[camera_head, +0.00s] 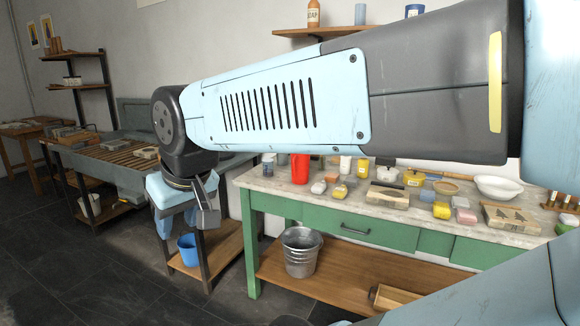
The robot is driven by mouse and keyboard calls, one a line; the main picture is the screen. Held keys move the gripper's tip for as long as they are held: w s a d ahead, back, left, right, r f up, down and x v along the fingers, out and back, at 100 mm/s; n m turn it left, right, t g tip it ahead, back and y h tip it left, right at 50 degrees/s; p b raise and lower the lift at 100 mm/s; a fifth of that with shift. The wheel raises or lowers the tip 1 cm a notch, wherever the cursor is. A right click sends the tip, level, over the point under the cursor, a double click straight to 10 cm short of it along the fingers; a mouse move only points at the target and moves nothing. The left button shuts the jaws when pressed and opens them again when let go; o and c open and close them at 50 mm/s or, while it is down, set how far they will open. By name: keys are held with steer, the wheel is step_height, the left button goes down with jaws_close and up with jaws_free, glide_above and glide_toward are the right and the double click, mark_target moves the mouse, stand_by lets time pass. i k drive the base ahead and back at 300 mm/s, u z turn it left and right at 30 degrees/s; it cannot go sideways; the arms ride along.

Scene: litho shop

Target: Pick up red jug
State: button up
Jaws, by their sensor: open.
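A red jug (300,169) stands upright at the back left of the marble-topped green table; its top is hidden behind my arm. My gripper (208,210) hangs at the end of my light-blue and grey arm, left of the table's near-left corner. It is open, and nothing shows between its fingers. It is apart from the red jug, which lies to its right in the picture.
The table's marble top (262,181) holds several jars, blocks and a white bowl (497,187). A metal bucket (301,251) stands on its lower shelf. A blue bucket (188,250) sits on a small stand. Dark floor (120,275) is open at left.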

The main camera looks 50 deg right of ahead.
mark_target(300, 163)
steer(key=z, duration=0.5)
steer(key=i, duration=1.1)
steer(key=z, duration=0.65)
steer(key=i, duration=0.45)
steer(key=z, duration=0.15)
steer(key=k, duration=0.95)
steer(key=z, duration=0.2)
steer(key=i, duration=0.95)
steer(key=u, duration=0.1)
